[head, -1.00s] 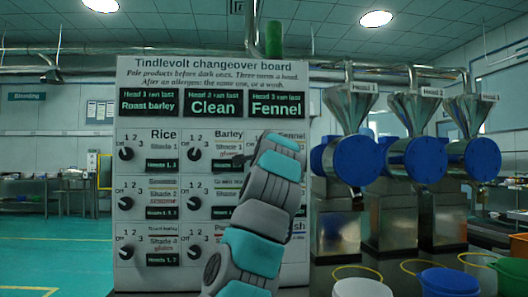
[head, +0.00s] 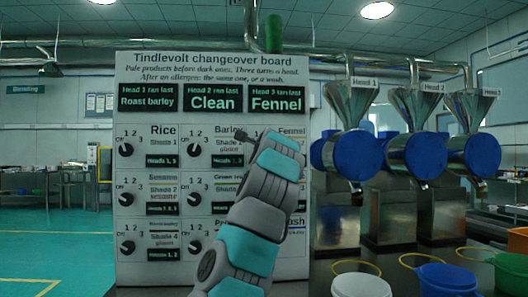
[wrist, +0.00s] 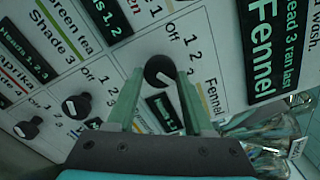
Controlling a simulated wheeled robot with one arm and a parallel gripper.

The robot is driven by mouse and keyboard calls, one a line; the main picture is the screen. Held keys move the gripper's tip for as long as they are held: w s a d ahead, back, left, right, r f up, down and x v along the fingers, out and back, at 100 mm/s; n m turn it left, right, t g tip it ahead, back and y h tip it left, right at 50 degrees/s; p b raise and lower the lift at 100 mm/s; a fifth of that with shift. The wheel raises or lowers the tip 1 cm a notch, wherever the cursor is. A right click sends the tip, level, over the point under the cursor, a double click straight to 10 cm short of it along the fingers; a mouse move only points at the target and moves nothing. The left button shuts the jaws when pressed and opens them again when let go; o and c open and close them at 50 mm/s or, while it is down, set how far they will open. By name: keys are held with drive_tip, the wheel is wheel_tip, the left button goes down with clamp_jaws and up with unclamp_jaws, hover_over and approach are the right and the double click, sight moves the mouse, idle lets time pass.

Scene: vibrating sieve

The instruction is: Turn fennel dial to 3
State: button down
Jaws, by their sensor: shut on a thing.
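The fennel dial (wrist: 160,71) is a round black knob on the white board, with Off, 1, 2 and 3 printed beside it and the label Fennel nearby. My gripper (wrist: 163,76) has its two pale green fingers on either side of the knob, shut on it. I cannot clearly read which number the knob points to. In the head view my arm covers the fennel dial, and only the Fennel label (head: 292,132) above it shows.
The changeover board (head: 160,75) carries several other dials, such as the Rice dial (head: 126,149). Steel machines with blue drums (head: 345,153) stand to the right, with a white bucket (head: 360,286) and a blue bucket (head: 447,279) in front. The floor at left is clear.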

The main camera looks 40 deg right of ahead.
idle(0.4)
drive_tip(key=shift+c, duration=1.5)
unclamp_jaws()
drive_tip(key=b+v, duration=0.2)
drive_tip(key=v, duration=0.5)
drive_tip(key=shift+s+a, duration=0.25)
drive_tip(key=shift+s, duration=0.05)
